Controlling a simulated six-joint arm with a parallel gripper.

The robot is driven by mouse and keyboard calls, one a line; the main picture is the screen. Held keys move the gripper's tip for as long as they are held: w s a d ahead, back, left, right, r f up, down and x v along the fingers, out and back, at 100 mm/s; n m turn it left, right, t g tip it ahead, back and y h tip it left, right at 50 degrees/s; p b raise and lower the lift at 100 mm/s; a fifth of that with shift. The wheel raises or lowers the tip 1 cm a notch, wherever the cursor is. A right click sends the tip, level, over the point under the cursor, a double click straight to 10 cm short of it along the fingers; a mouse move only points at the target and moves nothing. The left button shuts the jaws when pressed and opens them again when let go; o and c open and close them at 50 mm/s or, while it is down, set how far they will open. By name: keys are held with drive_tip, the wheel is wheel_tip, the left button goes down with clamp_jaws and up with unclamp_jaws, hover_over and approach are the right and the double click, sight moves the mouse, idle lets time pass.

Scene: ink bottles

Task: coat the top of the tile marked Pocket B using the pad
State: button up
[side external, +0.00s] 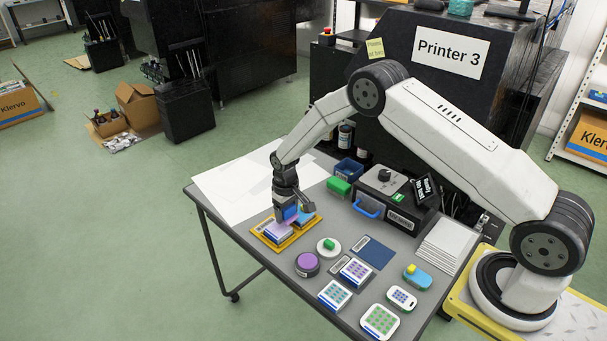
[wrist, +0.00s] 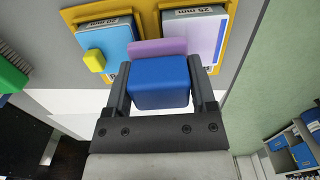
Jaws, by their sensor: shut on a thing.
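My gripper (wrist: 160,85) is shut on the blue block of a pad (wrist: 160,82), which has a purple underside (wrist: 158,47). In the side view, my gripper (side external: 289,207) holds the pad low over a yellow two-pocket tray (side external: 262,238). One tile (wrist: 197,40) in the tray has a pale lavender top with a white border; it also shows in the side view (side external: 277,232). The other tile (wrist: 106,42) is light blue with a yellow knob. The pad is at the lavender tile's edge; I cannot tell whether it touches. No Pocket B mark is readable.
A round purple ink pad (side external: 307,262) and a white dish (side external: 328,247) with a green block stand right of the tray. Several patterned blocks (side external: 335,294) sit at the table's front. A black box (side external: 385,190) with a blue handle stands behind. White sheets (side external: 235,190) lie at left.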

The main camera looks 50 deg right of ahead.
sight(279, 228)
drive_tip(key=shift+f, duration=0.85)
idle(0.3)
drive_tip(key=shift+a, duration=0.15)
drive_tip(key=shift+a, duration=1.5)
drive_tip(key=shift+a, duration=0.1)
drive_tip(key=shift+s+a+f, duration=0.1)
drive_tip(key=shift+a+f, duration=0.05)
drive_tip(key=shift+a, duration=1.45)
drive_tip(key=shift+d, duration=0.15)
drive_tip(key=shift+d+r, duration=0.15)
drive_tip(key=shift+d, duration=0.65)
drive_tip(key=shift+d+r, duration=0.15)
drive_tip(key=shift+d, duration=0.6)
